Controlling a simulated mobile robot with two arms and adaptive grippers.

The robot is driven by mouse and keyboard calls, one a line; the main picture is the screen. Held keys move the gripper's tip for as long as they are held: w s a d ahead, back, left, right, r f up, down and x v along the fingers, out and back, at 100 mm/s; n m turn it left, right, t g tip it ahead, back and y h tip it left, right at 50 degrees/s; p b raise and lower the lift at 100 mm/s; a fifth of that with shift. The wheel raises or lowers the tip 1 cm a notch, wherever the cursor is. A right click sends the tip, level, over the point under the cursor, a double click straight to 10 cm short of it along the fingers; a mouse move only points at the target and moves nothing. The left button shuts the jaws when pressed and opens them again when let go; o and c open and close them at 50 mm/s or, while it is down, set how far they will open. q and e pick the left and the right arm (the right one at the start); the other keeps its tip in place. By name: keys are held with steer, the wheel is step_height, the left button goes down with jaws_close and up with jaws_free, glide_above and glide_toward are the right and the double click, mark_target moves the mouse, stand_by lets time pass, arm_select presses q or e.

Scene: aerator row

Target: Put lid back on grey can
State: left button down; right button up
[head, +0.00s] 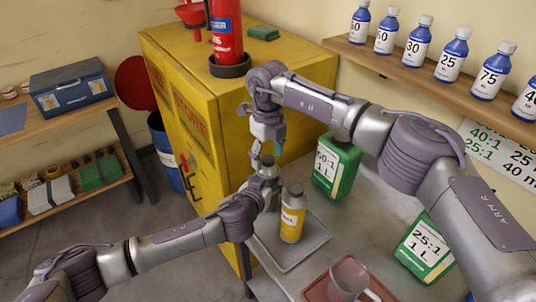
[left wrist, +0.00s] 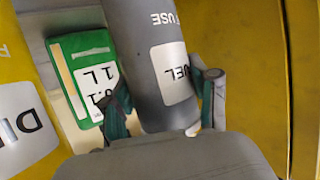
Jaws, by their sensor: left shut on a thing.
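The grey can (head: 268,172) stands upright at the back left of the workbench, beside a yellow can (head: 292,215). My left gripper (head: 264,190) is shut around its body. In the left wrist view the grey can (left wrist: 150,60) sits between the two fingers of my left gripper (left wrist: 165,105), its white label partly visible. My right gripper (head: 268,152) points down directly over the grey can's top, its fingers apart. A small dark piece, perhaps the lid, shows at the can's top between the fingertips. I cannot tell whether the fingers touch it.
A grey tray (head: 318,240) lies under the cans. Green jugs stand behind (head: 338,165) and to the right (head: 425,248). A red tray (head: 312,290) with a clear beaker (head: 348,278) is in front. A yellow cabinet (head: 225,125) rises close behind my grippers.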

step_height(320, 180, up, 12)
stand_by(0.6)
arm_select(q)
steer(key=shift+c, duration=1.1)
jaws_free()
steer(key=shift+s, duration=0.1)
steer(key=v, duration=1.1)
steer(key=shift+s+a+r, duration=0.15)
steer(key=shift+s+a, duration=0.05)
steer(key=shift+s, duration=0.15)
arm_select(e)
steer(key=shift+f, duration=0.1)
